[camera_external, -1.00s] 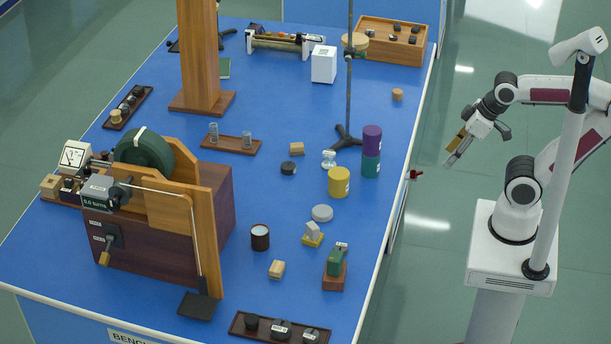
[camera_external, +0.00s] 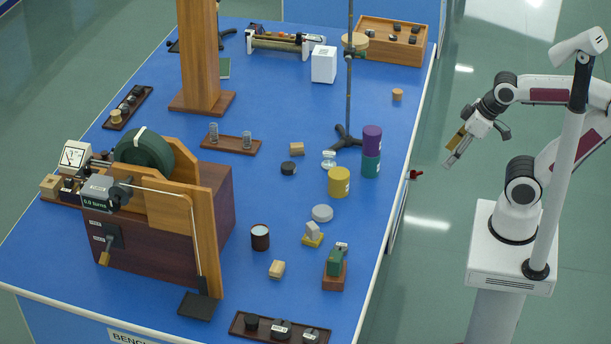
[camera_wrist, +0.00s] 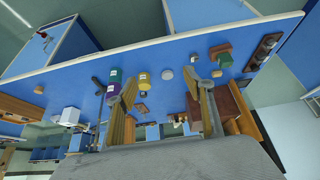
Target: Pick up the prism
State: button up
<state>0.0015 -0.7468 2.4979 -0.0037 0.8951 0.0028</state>
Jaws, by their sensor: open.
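No object is clearly recognisable as the prism. A small pale block on a yellow base (camera_external: 312,234) stands on the right half of the blue bench, and a small clear-and-white piece (camera_external: 329,159) stands farther back; I cannot tell if either is the prism. My gripper (camera_external: 454,152) is open and empty, off the bench's right edge and well away from both. In the wrist view its two fingers (camera_wrist: 160,80) are spread apart with the bench beyond them.
A yellow cylinder (camera_external: 339,182), a purple cylinder (camera_external: 372,138) on a teal one (camera_external: 371,164), and a thin rod stand (camera_external: 349,100) rise near the right edge. A green device (camera_external: 335,263) is in front. A large wooden drum apparatus (camera_external: 150,245) fills the left.

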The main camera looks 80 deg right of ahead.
jog(key=w+d+r+t+h, duration=0.1)
jog(key=w+d+r+t, duration=0.2)
jog(key=w+d, duration=0.7)
jog(key=w+d+r+t, duration=0.3)
jog(key=w+d+r, duration=0.1)
jog(key=w, duration=1.2)
jog(key=w+d+r+t+h, duration=0.1)
jog(key=w+d+r+t, duration=0.2)
jog(key=w+d, duration=0.7)
jog(key=w+f+n+y, duration=0.3)
jog(key=w+f+y, duration=0.3)
jog(key=w+f, duration=0.3)
jog(key=s+d+f+n+g+y, duration=0.2)
jog(key=s+f+n+g+y, duration=0.1)
jog(key=f, duration=0.6)
jog(key=s+d+f+n+g+y, duration=0.2)
jog(key=s+f+n+y, duration=0.1)
jog(key=f, duration=0.6)
jog(key=shift+s+n+g, duration=0.4)
jog(key=shift+s, duration=0.5)
jog(key=shift+d+f, duration=0.1)
jog(key=shift+f, duration=0.05)
jog(key=shift+f, duration=1.65)
